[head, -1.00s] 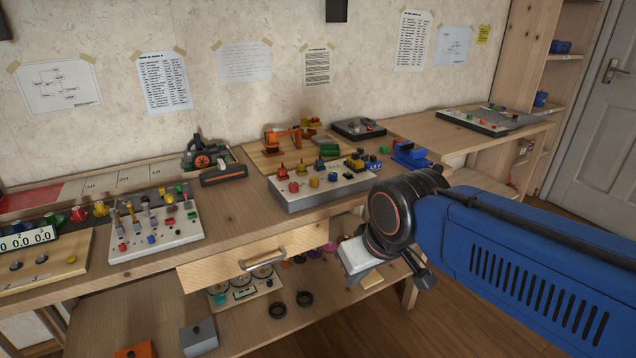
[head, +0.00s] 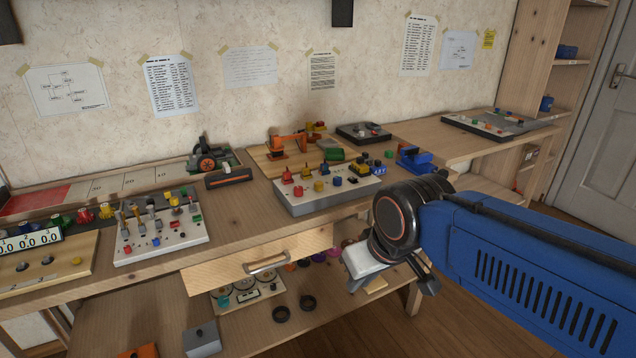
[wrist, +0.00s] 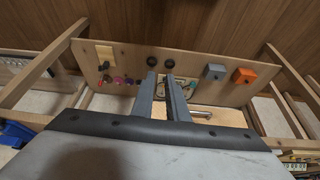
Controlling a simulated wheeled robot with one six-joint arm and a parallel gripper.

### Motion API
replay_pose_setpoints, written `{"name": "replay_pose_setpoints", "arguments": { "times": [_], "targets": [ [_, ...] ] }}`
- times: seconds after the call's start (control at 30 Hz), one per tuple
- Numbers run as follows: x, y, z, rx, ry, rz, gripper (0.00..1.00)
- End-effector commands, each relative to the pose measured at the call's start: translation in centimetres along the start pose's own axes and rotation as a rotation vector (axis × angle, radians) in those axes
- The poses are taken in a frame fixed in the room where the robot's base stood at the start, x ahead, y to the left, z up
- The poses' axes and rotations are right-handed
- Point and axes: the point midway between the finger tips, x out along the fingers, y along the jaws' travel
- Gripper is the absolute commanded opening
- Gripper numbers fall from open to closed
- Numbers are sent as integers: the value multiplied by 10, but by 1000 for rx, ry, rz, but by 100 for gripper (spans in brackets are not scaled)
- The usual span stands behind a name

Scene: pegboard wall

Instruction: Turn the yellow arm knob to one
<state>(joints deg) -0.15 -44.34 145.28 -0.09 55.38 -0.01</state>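The grey control panel (head: 300,207) in the middle of the bench carries red, yellow and blue knobs. A yellow knob (head: 319,186) stands on its front part, between a red and a blue one. Another yellow knob (head: 106,211) stands at the far left; no readable label shows which is the arm knob. The settings are too small to read. My gripper (wrist: 161,77) points down in front of the bench, right of the drawer, away from the knobs. Its two grey fingers are apart with nothing between them in the wrist view.
A drawer (head: 250,258) sticks out below the bench top. A lower shelf (head: 250,335) holds dark rings and boxes. A white panel (head: 158,242) with levers stands left, an orange model arm (head: 288,143) behind the grey panel. A blue vise (head: 415,158) stands right of the panel.

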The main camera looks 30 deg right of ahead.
Motion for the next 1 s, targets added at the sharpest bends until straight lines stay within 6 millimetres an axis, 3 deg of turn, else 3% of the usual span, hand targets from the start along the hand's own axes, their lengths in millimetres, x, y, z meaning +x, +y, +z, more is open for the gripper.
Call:
{"name": "replay_pose_setpoints", "arguments": {
  "times": [0.03, 0.1, 0.27, 0.6, 1.0],
  "targets": [
    [-1, 0, -3, 0, -2, 0, 26],
    [-6, 1, -11, -1, -10, 1, 39],
    [-28, 3, -50, -4, -51, 4, 39],
    [-77, 14, -161, -13, -170, 8, 39],
    [-106, 32, -286, -22, -307, 3, 39]
  ]
}}
